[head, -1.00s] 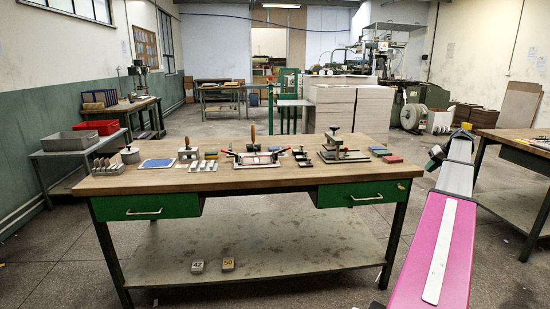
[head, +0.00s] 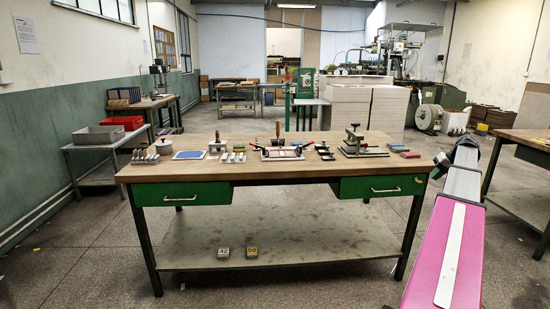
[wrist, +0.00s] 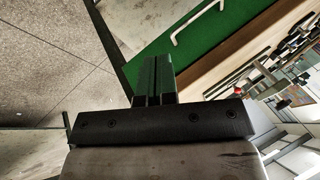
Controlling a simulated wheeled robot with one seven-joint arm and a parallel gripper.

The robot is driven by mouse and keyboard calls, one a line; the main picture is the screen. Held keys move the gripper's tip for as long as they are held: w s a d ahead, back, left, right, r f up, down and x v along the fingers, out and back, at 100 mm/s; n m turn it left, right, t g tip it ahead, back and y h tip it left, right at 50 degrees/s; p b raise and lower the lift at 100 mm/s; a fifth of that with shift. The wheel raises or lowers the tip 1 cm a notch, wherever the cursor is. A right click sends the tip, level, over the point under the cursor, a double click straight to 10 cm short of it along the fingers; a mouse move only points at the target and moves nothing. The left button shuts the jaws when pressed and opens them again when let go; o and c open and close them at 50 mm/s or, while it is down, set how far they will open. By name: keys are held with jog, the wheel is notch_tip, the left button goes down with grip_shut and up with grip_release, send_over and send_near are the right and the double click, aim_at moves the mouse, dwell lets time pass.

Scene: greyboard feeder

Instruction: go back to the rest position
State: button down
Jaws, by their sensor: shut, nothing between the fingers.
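My gripper (wrist: 157,62) shows in the wrist view with its two dark fingers together and nothing between them. It is in the air, apart from the workbench. Beyond it in that view are the green drawer front (wrist: 190,45) and the grey floor. In the head view my pink and white arm reaches up along the right side, past the workbench's right end. I cannot make out the fingers clearly there.
The wooden workbench (head: 240,171) stands ahead, with several tools and blocks on top and two small boxes on its lower shelf. A second table (head: 527,141) is close on the right. A grey side table (head: 100,143) stands left. Floor is free at the front left.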

jog(key=s+a+f+g+h, duration=0.1)
jog(key=s+a+f, duration=0.1)
jog(key=a+f, duration=0.6)
jog(key=s+a+f+g, duration=0.15)
jog(key=a+f, duration=0.25)
jog(key=a, duration=0.8)
jog(key=s+a+f+h, duration=0.1)
jog(key=s+a+f, duration=0.2)
jog(key=a+f, duration=0.5)
jog(key=s+a+f+n+h, duration=0.1)
jog(key=s+a+f, duration=0.1)
jog(key=s+a, duration=0.3)
jog(key=s+a+f+g, duration=0.1)
jog(key=s+a+f, duration=0.2)
jog(key=s+a, duration=0.3)
jog(key=s+a+f+n+h, duration=0.1)
jog(key=s+a+f, duration=0.2)
jog(key=a, duration=0.8)
jog(key=s, duration=0.2)
jog(key=shift+s+a+f+n+h, duration=0.15)
jog(key=shift+s+n+h, duration=0.15)
jog(key=shift+s, duration=0.05)
